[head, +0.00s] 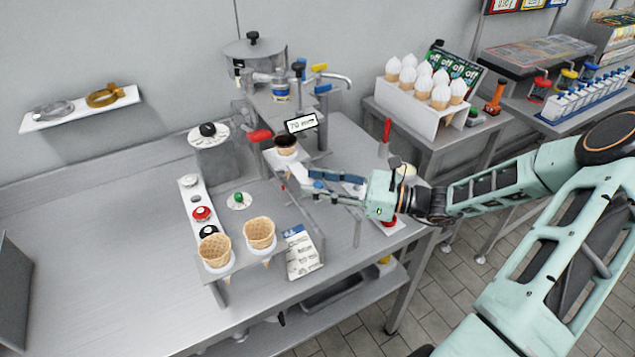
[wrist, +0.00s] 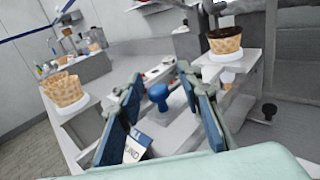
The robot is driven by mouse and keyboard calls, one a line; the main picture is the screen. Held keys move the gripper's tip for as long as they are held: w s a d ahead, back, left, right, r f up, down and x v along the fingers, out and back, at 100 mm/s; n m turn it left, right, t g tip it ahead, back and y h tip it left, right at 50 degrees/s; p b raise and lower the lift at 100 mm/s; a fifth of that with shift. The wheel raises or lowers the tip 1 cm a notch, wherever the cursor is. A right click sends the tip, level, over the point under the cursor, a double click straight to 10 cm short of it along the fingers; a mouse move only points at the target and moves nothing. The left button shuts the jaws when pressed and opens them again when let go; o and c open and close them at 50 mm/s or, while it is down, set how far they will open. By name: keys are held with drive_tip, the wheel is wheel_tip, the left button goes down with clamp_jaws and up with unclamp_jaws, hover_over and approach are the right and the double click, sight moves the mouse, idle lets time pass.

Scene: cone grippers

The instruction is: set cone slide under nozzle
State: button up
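A wafer cone with a dark rim (head: 286,146) stands upright in a pale slide (head: 299,172) at the front of the dispensing machine (head: 275,105). The wrist view shows the cone (wrist: 225,41) in its pale holder (wrist: 228,62) at upper right. The nozzle itself is not clear, so I cannot tell how the cone lines up with it. My gripper (head: 308,181) is just in front of and right of the slide. In the wrist view my gripper (wrist: 160,80) is open, with a blue knob (wrist: 158,95) between its fingers and gaps on both sides.
Two wafer cones (head: 260,234) stand in a rack (head: 228,274) at the counter's front. A printed card (head: 301,252) leans near them. A label reading 70 mm (head: 301,123) hangs above the slide. A red-handled tool (head: 387,133) stands behind my gripper.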

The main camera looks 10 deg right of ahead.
drive_tip(key=v, duration=1.2)
drive_tip(key=shift+a, duration=0.1)
